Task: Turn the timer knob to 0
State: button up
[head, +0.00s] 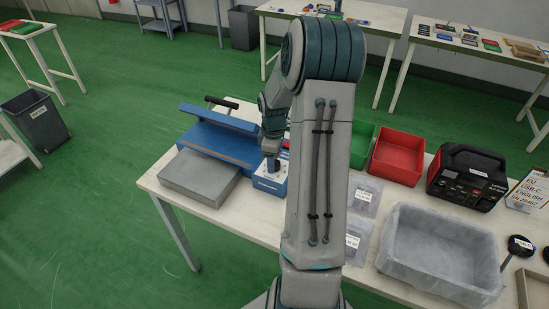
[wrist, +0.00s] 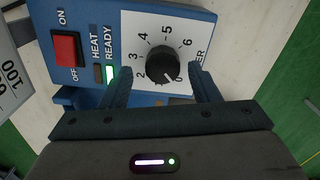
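The timer knob (wrist: 163,66) is a round black dial on a white face of a blue machine, with numerals around it, 2 to 6 being readable. Its white pointer mark points to the lower right in the wrist view, where a small numeral is hard to read. My gripper (wrist: 160,74) is open, with one finger on each side of the knob; I cannot tell whether either finger touches it. In the head view the blue machine (head: 222,138) stands on the table and my gripper (head: 271,160) is over its control box (head: 268,183); the knob is hidden there.
A red ON/OFF switch (wrist: 67,47) and a lit green READY lamp (wrist: 110,75) are left of the dial.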

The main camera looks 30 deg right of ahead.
jog(key=shift+s, duration=0.1)
jog(key=shift+d+r, duration=0.1)
jog(key=shift+r, duration=0.1)
notch_tip(320, 180, up, 13)
jog(key=shift+r+b, duration=0.15)
jog(key=shift+b, duration=0.2)
dwell(0.4)
